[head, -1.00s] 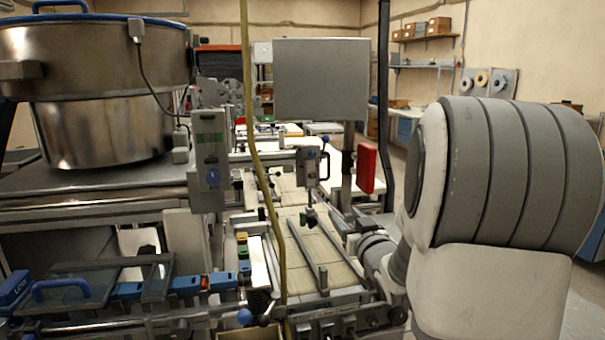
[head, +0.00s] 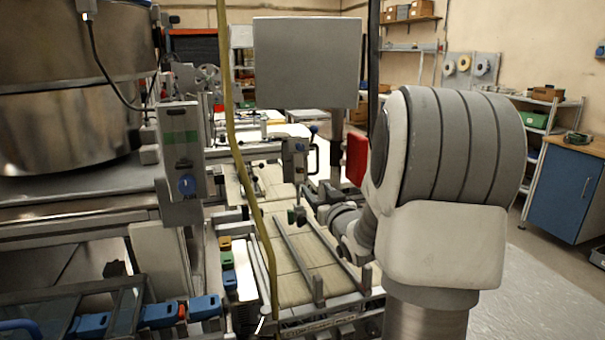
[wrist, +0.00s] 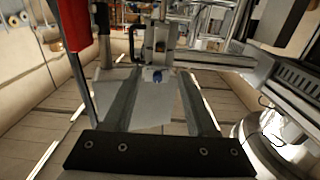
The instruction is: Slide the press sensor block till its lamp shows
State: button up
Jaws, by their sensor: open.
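A grey block (head: 295,160) with a blue knob stands upright over the conveyor bed; it looks like the press sensor block, but I cannot be sure. No lit lamp can be made out on it. In the head view my gripper (head: 303,212) is small, just below the block. Whether it touches the block cannot be told.
A red box (head: 356,158) hangs right of the block, close to my arm. A yellow hose (head: 233,140) hangs in front of the conveyor. A grey panel (head: 306,63) stands above. A large steel drum (head: 70,110) fills the left. Open floor (head: 530,295) lies at right.

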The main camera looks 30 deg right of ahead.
aim_at(301, 171)
jog(key=x, duration=1.2)
jog(key=shift+w+d+p, duration=0.15)
jog(key=shift+w+p, duration=0.2)
jog(key=shift+w, duration=0.05)
grip_shut()
dwell(0.8)
